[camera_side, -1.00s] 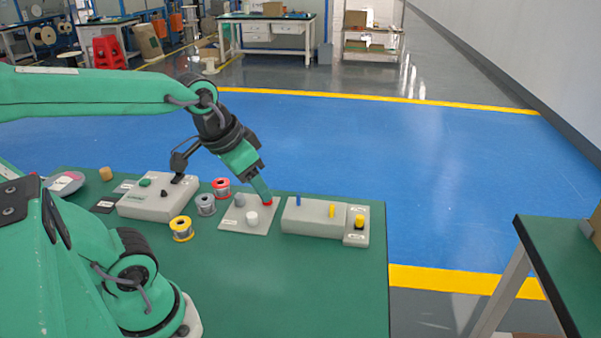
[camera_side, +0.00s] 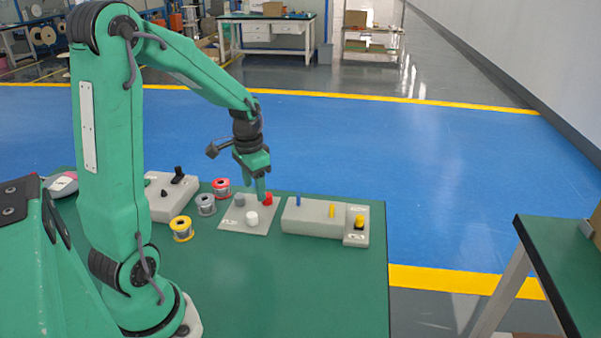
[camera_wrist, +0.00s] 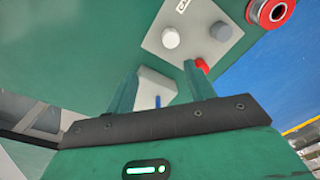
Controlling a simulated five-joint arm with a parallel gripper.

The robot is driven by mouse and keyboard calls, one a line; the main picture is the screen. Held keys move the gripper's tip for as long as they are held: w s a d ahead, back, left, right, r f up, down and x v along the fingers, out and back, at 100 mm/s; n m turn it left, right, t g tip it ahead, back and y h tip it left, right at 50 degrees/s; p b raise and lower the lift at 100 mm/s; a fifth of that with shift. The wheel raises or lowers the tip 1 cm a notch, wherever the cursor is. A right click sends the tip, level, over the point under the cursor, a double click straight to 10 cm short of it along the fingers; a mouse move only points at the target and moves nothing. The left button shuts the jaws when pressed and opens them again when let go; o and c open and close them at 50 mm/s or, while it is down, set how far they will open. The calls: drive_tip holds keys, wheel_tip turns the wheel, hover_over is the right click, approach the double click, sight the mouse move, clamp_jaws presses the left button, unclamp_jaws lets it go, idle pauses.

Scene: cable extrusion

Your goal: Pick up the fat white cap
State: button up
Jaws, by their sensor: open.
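The fat white cap (camera_side: 252,218) stands upright on a light grey plate (camera_side: 232,226), beside a grey cap (camera_side: 240,200) and a red cap (camera_side: 268,199). My gripper (camera_side: 261,195) is open and empty, pointing down just above the back of the plate, close to the red cap and behind the white one. In the wrist view the white cap (camera_wrist: 171,38) lies beyond the fingertips (camera_wrist: 160,75), apart from them. The grey cap (camera_wrist: 221,31) is to its right, and the red cap (camera_wrist: 203,65) is next to the right finger.
A grey block (camera_side: 305,220) with a blue pin (camera_side: 298,199) and yellow pins stands right of the plate. Red, grey and yellow wire spools (camera_side: 181,228) stand left of it. A grey box (camera_side: 165,203) is further left. The front of the green table (camera_side: 290,290) is clear.

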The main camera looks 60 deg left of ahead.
sight(252, 215)
drive_tip(key=shift+a+f+g, duration=0.3)
drive_tip(key=shift+a+f, duration=0.95)
drive_tip(key=shift+f, duration=0.2)
drive_tip(key=shift+f, duration=0.1)
drive_tip(key=shift+s+f, duration=0.1)
drive_tip(key=shift+f, duration=1.1)
drive_tip(key=shift+f, duration=0.1)
drive_tip(key=shift+f, duration=2.5)
drive_tip(key=c, duration=1)
drive_tip(key=shift+r, duration=0.15)
drive_tip(key=shift+c, duration=0.2)
